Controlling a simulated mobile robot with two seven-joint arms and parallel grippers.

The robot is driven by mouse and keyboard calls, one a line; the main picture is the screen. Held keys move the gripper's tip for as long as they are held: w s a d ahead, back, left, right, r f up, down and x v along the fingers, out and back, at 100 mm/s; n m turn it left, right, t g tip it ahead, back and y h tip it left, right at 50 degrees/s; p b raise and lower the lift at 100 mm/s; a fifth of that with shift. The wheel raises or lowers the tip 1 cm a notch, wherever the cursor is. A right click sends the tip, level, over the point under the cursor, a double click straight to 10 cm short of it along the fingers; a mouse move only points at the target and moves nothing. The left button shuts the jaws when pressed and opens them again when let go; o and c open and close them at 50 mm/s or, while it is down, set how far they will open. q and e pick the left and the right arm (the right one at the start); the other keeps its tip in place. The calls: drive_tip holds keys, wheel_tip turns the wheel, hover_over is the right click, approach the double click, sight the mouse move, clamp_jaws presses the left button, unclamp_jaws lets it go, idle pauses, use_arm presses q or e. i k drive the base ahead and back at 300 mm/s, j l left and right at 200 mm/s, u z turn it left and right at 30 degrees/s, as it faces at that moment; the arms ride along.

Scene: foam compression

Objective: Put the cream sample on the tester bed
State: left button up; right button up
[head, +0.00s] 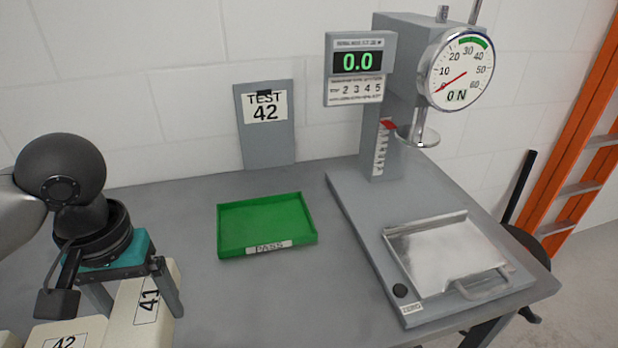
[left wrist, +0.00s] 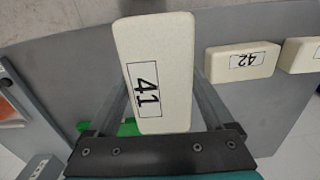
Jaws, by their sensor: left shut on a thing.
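My left gripper (head: 138,300) is at the lower left of the head view, shut on a cream block marked 41 (head: 150,312). In the left wrist view this block (left wrist: 160,60) sits between the two fingers. A cream block marked 42 (head: 70,336) lies at the bottom left, beside the held one; it also shows in the left wrist view (left wrist: 255,68). The tester (head: 372,75) stands at the right, with a bare metal bed plate (head: 440,250) with a handle at its front. My right gripper is not in view.
A green tray (head: 262,222), empty, lies mid-table. A sign (head: 265,140) behind it reads TEST 42. The display (head: 357,63) reads 0.0 and the dial (head: 460,70) 0 N. A third cream block (left wrist: 304,55) lies beside the 42 block. Table between tray and tester is clear.

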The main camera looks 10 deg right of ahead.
sight(449, 252)
drive_tip(key=z, duration=1.35)
